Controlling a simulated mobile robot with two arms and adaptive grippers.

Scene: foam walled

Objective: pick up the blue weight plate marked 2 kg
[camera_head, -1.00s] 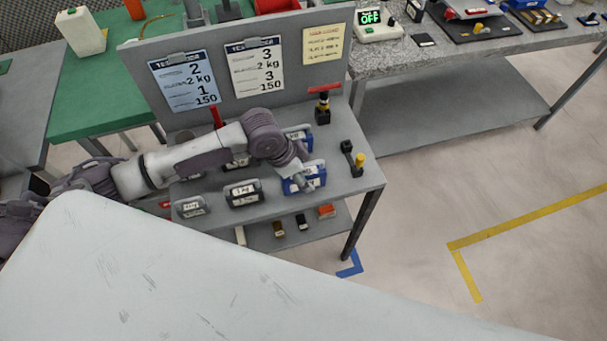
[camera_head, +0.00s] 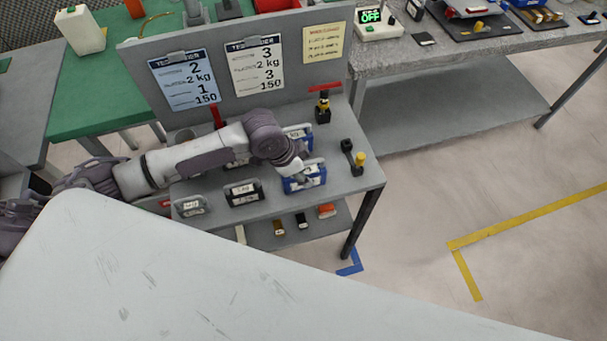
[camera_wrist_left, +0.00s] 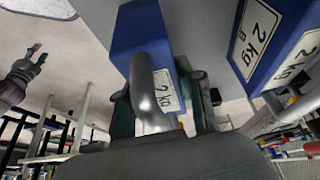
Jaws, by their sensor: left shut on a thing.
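My left gripper (camera_head: 299,174) is at the front blue 2 kg weight plate (camera_head: 306,183), near the right front of the grey table. In the left wrist view, its fingers (camera_wrist_left: 160,103) are shut around the grey handle of a blue block (camera_wrist_left: 143,30) with a white 2 kg label. Whether the block touches the table is hard to tell. A second blue weight (camera_head: 298,137) stands just behind it; a blue block marked 2 kg B (camera_wrist_left: 262,45) shows at the right of the wrist view. A dark gripper, seemingly my right one (camera_wrist_left: 36,60), shows small at the wrist view's left.
Grey and black weights (camera_head: 243,193) stand left of the gripper. A red-topped tool (camera_head: 323,105) and a dark and yellow item (camera_head: 352,158) stand to the right. A grey upright board (camera_head: 222,65) with posted sheets closes the back. Floor is open at the right.

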